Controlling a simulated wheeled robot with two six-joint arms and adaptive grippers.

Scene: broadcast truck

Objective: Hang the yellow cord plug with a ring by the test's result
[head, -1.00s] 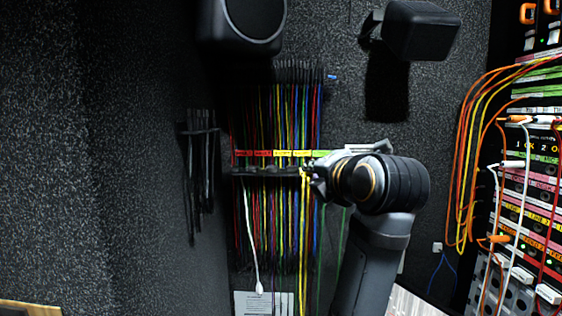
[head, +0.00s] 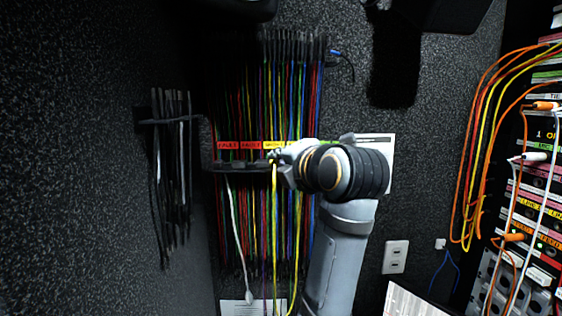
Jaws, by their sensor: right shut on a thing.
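My right gripper (head: 278,158) is at the cord rack (head: 228,167), in front of its comb-like bar, shut on the yellow cord (head: 275,225). The cord hangs down from the fingers. Its plug and ring are too small or hidden by the gripper to make out. Above the bar runs a row of labels: red ones (head: 228,145) reading like "FAULT" at the left, a yellow one (head: 274,145) by the fingertips, and green partly behind the gripper. I cannot tell whether the cord touches the bar. My left gripper is not in view.
Many coloured cords hang behind the rack. A white cord (head: 238,230) hangs from its left part. Black cords (head: 172,170) hang on the left wall. A patch bay (head: 535,180) with orange and white cords stands at the right. A wall socket (head: 395,257) is lower right.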

